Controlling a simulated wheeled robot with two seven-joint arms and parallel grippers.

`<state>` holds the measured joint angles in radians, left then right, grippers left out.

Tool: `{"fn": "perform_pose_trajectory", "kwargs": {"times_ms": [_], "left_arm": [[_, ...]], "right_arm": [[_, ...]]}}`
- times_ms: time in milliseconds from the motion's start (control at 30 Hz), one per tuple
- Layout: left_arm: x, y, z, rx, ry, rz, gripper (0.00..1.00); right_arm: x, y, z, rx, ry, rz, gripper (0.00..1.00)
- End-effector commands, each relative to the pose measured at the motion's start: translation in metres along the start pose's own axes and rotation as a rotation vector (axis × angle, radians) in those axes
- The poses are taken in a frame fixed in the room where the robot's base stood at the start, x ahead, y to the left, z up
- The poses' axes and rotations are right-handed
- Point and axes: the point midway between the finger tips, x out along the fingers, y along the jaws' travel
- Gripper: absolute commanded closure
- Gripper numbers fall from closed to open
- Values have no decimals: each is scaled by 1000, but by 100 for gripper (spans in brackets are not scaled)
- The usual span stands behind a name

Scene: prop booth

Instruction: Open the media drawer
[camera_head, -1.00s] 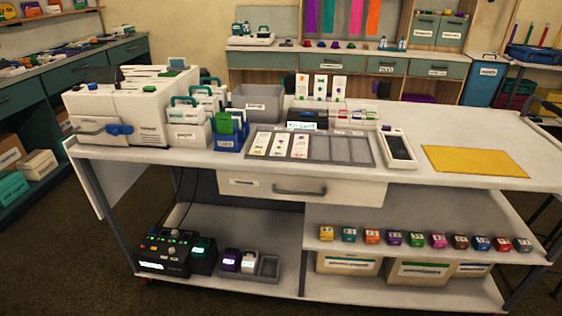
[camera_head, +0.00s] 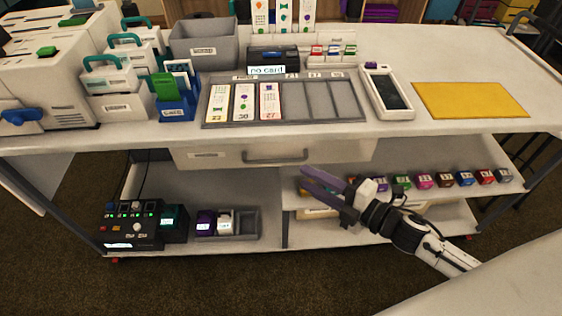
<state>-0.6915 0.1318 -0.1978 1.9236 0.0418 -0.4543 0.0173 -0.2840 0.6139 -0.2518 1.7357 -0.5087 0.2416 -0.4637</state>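A wide white drawer (camera_head: 220,156), which I take to be the media drawer, is under the front edge of the white bench. It looks shut. Its label is too small to read. A grey bar handle (camera_head: 275,159) is at the middle of its front. My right gripper (camera_head: 305,178) is in front of the bench, a little below and right of the handle, its purple fingers pointing left. The fingers are apart with nothing seen between them, and look clear of the handle. My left gripper is not in view.
The bench top (camera_head: 440,65) holds a grey card tray (camera_head: 335,105), a handheld device (camera_head: 388,92) and a yellow mat (camera_head: 470,100). Below, a black control box (camera_head: 130,230) stands on the lower shelf. Several small coloured boxes (camera_head: 425,181) line the right shelf, partly hidden by my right arm.

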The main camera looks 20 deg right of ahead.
Motion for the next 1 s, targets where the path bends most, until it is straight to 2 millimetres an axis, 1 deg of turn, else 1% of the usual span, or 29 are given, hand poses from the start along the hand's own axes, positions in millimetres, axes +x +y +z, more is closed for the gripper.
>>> {"fn": "perform_pose_trajectory", "kwargs": {"times_ms": [167, 300, 500, 600, 700, 933, 967, 1000], "left_arm": [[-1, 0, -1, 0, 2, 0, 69], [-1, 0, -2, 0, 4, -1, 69], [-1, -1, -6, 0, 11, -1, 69], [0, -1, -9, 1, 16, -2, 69], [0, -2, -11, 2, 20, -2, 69], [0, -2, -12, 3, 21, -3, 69], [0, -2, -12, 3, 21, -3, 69], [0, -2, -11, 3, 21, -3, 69]], "right_arm": [[28, 2, 0, 2, 0, 4, 72], [54, 2, 0, 4, -1, 4, 72], [84, 1, 0, 8, -3, 3, 72], [92, 0, 0, 8, -3, 2, 72], [96, 0, 0, 8, -3, 1, 72], [96, 0, 0, 9, -3, 1, 72], [96, 0, 0, 9, -3, 1, 74], [96, 0, 0, 9, -3, 1, 81]]}}
